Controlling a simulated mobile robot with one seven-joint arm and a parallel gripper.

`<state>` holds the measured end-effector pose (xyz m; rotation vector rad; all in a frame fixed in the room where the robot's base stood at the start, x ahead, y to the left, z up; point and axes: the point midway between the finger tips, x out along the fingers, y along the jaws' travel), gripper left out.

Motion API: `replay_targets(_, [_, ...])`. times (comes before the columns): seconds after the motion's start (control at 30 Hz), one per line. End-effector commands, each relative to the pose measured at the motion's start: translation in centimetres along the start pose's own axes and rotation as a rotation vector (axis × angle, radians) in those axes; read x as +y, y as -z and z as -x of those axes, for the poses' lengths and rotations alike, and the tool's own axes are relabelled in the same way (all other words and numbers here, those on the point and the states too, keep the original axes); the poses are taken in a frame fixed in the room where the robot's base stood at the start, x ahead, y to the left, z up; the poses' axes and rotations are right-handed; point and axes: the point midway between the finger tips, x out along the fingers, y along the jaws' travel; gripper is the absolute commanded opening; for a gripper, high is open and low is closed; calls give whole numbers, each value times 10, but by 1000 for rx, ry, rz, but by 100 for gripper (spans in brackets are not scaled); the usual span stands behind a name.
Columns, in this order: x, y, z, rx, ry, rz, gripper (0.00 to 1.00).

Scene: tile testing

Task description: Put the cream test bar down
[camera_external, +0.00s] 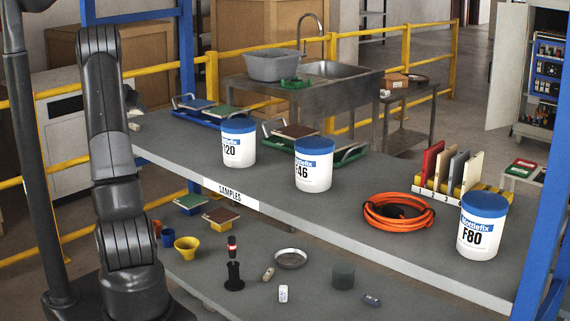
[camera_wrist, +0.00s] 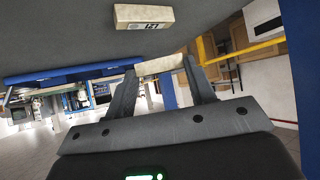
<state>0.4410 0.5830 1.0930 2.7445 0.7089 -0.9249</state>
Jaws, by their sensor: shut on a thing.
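In the wrist view my gripper (camera_wrist: 161,68) is shut on a cream bar (camera_wrist: 160,65), held crosswise between the fingertips. A second cream bar with dark printed characters (camera_wrist: 143,17) lies on the grey shelf top (camera_wrist: 60,35), apart from the held one. In the external view a small pale bar (camera_external: 135,127) shows at the left end of the shelf top (camera_external: 300,205), just right of my arm. There my gripper is mostly hidden behind my arm, and I cannot make out the held bar.
White tubs (camera_external: 238,145), an orange cable coil (camera_external: 393,212) and a numbered tile rack (camera_external: 452,190) stand on the shelf top. A lower shelf (camera_external: 325,300) holds a yellow cup (camera_external: 187,247), a metal dish (camera_external: 291,258) and small bars. A blue post (camera_external: 187,60) rises near my arm.

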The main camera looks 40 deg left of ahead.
Motion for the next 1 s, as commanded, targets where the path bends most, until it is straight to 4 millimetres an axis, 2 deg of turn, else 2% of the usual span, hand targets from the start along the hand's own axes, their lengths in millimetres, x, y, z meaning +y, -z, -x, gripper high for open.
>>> replay_targets(0.03, [-19, 1, 5, 1, -7, -7, 28])
replay_targets(0.13, [-49, -9, 15, -1, 8, 8, 28])
replay_targets(0.3, [-94, -42, 33, -2, 107, 84, 28])
replay_targets(0.6, [-154, -102, 64, -1, 283, 218, 28])
replay_targets(0.77, [-168, -128, 69, -2, 328, 254, 28])
replay_targets(0.87, [-166, -138, 62, -1, 319, 247, 28])
replay_targets(1.0, [-153, -150, 44, -2, 270, 213, 28])
